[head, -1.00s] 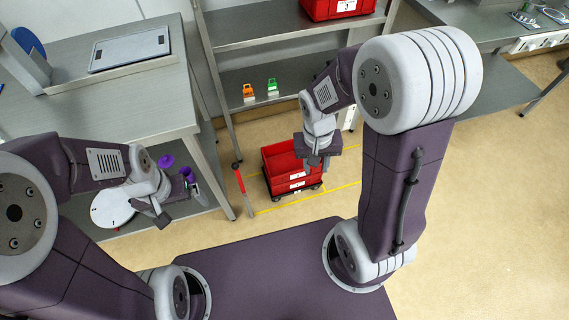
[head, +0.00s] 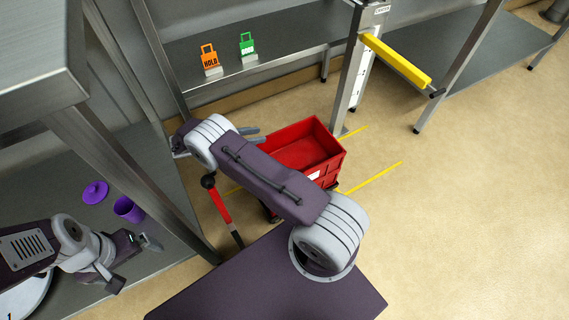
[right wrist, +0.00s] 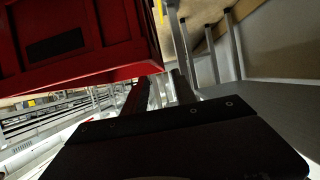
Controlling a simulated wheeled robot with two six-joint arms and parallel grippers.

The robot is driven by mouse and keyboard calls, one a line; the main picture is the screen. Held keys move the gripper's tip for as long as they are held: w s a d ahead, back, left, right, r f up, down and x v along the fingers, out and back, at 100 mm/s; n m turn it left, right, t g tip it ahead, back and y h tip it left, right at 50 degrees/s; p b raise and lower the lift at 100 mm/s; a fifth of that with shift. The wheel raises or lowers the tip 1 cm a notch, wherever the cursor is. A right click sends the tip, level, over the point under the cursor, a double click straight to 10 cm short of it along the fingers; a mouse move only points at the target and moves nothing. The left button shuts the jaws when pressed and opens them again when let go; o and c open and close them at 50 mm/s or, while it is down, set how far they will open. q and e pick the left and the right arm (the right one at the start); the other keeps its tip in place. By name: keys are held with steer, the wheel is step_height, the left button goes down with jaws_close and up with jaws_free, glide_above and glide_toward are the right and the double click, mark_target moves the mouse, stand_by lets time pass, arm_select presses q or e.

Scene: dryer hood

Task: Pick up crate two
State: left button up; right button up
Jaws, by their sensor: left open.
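A red crate (head: 308,150) stands on the floor beyond my base and looks empty in the visible part; another view of a red crate (right wrist: 75,45) fills the upper left of the right wrist view. Its white label is mostly covered and I cannot read a number. My right arm lies across the crate's near left side. My right gripper (head: 252,134) has its two fingers apart beside the crate's far left, with nothing seen between them. My left gripper (head: 133,263) is open and empty at lower left. No crate marked two can be made out now.
A red-handled stick (head: 222,206) stands left of the crate. Steel benches (head: 110,160) are on the left. A shelf (head: 265,75) holds orange and green tags. A yellow bar (head: 396,60) juts out at upper right. The floor at right is clear.

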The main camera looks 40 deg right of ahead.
mark_target(277, 132)
steer(key=b+x, duration=0.2)
steer(key=x, duration=0.1)
steer(key=shift+s+d+f, duration=0.1)
steer(key=shift+s+d, duration=0.05)
steer(key=shift+d, duration=0.35)
steer(key=b+x, duration=0.3)
steer(key=x, duration=0.1)
steer(key=shift+d+f+b, duration=0.1)
steer(key=shift+f+b, duration=0.1)
steer(key=shift+b, duration=0.2)
steer(key=shift+d, duration=0.35)
steer(key=shift+r, duration=0.1)
jaws_close()
